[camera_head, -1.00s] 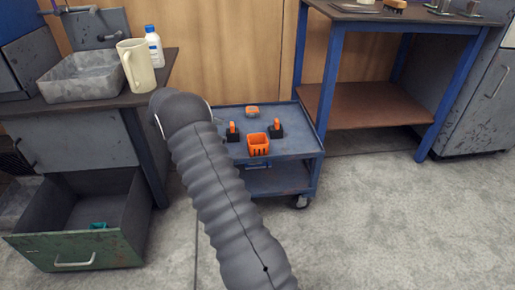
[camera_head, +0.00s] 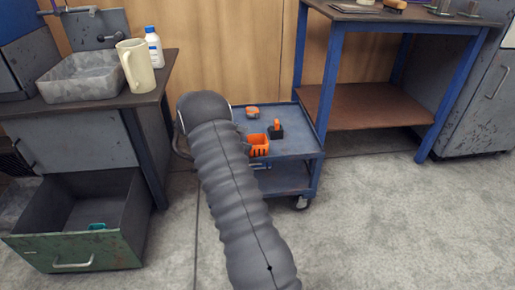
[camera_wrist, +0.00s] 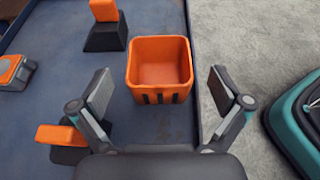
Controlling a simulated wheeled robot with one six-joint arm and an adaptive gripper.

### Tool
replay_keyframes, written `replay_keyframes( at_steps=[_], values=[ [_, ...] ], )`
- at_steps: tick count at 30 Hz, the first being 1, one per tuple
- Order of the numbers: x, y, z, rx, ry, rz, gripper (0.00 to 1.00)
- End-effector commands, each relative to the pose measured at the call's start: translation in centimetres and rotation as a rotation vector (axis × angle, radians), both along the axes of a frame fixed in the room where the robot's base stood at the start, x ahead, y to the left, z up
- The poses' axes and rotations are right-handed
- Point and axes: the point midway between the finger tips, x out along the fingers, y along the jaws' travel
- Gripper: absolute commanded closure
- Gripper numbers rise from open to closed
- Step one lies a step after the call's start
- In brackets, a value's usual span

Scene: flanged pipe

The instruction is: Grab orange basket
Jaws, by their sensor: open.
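The orange basket (camera_head: 258,144) stands upright on the blue cart (camera_head: 296,142), partly hidden by my arm in the head view. In the wrist view the basket (camera_wrist: 160,68) is empty, with dark slots low on its near wall. My gripper (camera_wrist: 159,88) is open, with one finger to the left of the basket and one to the right. The fingers appear apart from its walls. In the head view my gripper is hidden behind my arm.
An orange-and-black item (camera_head: 277,128) stands near the basket, and an orange-grey one (camera_head: 252,112) lies farther back. Another orange-and-black item (camera_wrist: 64,140) is close to my left finger. A teal-edged dark object (camera_wrist: 297,120) lies beyond the cart's edge.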

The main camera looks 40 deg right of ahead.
Motion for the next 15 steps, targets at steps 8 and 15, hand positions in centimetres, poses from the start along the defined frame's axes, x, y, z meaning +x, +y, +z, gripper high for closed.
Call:
replay_keyframes(
  at_steps=[8, 15],
  values=[
    [-1.7, -3.2, -1.5, 0.000, 0.001, -0.002, 0.00],
    [-1.8, -3.5, -1.6, 0.001, 0.000, -0.001, 0.00]
  ],
)
